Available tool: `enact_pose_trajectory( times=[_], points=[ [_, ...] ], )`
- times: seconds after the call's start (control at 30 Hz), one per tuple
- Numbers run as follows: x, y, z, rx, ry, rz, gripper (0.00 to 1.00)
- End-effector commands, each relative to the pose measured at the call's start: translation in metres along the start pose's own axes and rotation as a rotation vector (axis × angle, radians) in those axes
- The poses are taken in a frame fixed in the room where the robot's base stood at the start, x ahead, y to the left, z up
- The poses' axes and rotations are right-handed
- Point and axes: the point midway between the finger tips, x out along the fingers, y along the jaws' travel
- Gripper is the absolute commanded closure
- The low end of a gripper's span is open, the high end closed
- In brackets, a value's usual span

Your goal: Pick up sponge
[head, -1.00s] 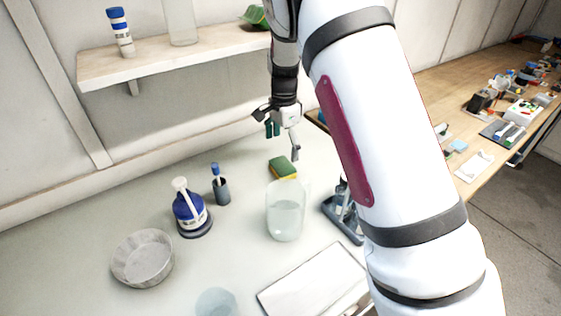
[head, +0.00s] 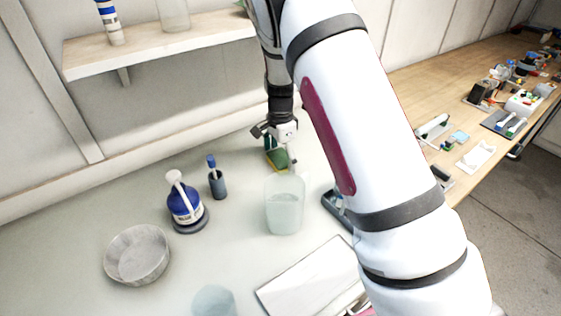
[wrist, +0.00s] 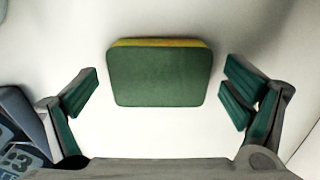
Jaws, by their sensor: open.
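The sponge (wrist: 160,75) has a green top and a thin yellow edge. In the wrist view it lies flat on the white counter, between and slightly beyond my open fingers. My gripper (wrist: 163,95) has green finger pads, one on each side, with clear gaps to the sponge. In the head view my gripper (head: 280,146) is low over the sponge (head: 277,158) and partly hides it. The jaws hold nothing.
A clear beaker (head: 284,205) stands just in front of the sponge. A blue-and-white bottle (head: 185,203), a small dark cup (head: 217,184) and a grey bowl (head: 138,255) are to the left. A grey stand (head: 336,207) is at the right. A wooden shelf (head: 160,54) hangs behind.

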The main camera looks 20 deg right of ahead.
Motion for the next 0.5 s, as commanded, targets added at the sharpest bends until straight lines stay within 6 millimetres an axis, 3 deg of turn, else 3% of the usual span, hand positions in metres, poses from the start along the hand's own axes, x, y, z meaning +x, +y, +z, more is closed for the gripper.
enact_pose_trajectory(
  times=[0.03, 0.27, 0.5],
  points=[
    [-0.0002, 0.0001, 0.0, 0.0, 0.0, 0.0, 0.06],
    [-0.0003, 0.0001, 0.0, 0.0, 0.0, 0.0, 0.38],
    [-0.0001, 0.0002, 0.0, 0.0, 0.0, 0.001, 0.39]
  ],
)
